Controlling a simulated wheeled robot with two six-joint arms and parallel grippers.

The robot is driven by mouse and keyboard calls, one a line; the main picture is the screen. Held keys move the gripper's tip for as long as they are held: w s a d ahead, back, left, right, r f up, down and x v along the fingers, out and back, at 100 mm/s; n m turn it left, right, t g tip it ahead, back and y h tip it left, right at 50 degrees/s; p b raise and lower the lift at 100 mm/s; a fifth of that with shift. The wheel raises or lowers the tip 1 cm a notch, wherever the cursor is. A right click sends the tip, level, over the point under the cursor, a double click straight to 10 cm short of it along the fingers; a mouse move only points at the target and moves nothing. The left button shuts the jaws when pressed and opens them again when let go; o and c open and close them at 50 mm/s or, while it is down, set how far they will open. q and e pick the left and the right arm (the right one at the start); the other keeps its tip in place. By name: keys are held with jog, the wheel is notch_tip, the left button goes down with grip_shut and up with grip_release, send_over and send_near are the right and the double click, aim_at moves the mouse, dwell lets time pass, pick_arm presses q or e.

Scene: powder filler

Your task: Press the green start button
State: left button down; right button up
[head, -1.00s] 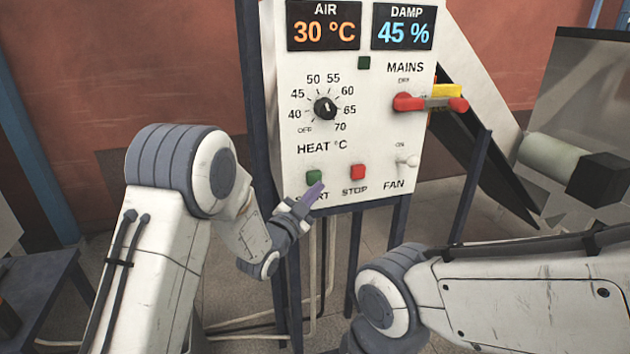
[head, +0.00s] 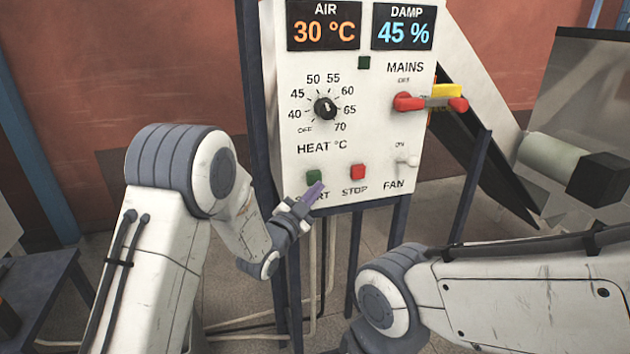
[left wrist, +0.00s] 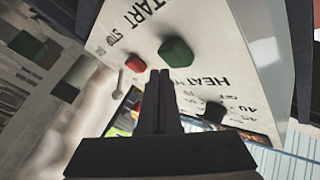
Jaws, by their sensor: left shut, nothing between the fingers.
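The green start button (head: 314,177) is at the lower left of the white control panel (head: 285,130), above the partly covered START label. It also shows in the left wrist view (left wrist: 176,52), just beyond my fingertips. My left gripper (head: 316,188) is shut and empty, its purple fingertips just below and in front of the green button. In the left wrist view its closed fingers (left wrist: 161,76) point toward the panel near the button; I cannot tell whether they touch it. My right arm comes in from the right, but its gripper is out of view.
The red stop button (head: 358,172) is just right of the green one. The fan switch (head: 407,160), the red mains handle (head: 408,102) and the heat knob (head: 325,108) are on the same panel. A dark table (head: 45,290) stands at the left.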

pick_arm(q)
jog(key=shift+w+a+b, duration=0.1)
jog(key=shift+w+b, duration=0.2)
jog(key=shift+w, duration=0.1)
jog(key=shift+w+a, duration=0.2)
jog(key=shift+w, duration=0.3)
dwell(0.7)
jog(key=shift+b, duration=0.3)
jog(key=shift+s+d+b, duration=0.3)
jog(key=shift+s+b, duration=0.15)
jog(key=shift+s, duration=0.45)
jog(key=shift+s+d+b, duration=0.25)
jog(key=shift+s+b, duration=0.1)
jog(key=shift+s, duration=0.45)
jog(key=shift+s+d+b, duration=0.3)
jog(key=shift+s, duration=0.5)
jog(key=shift+s+d+b, duration=0.25)
jog(key=shift+s+b, duration=0.1)
jog(key=shift+s, duration=0.45)
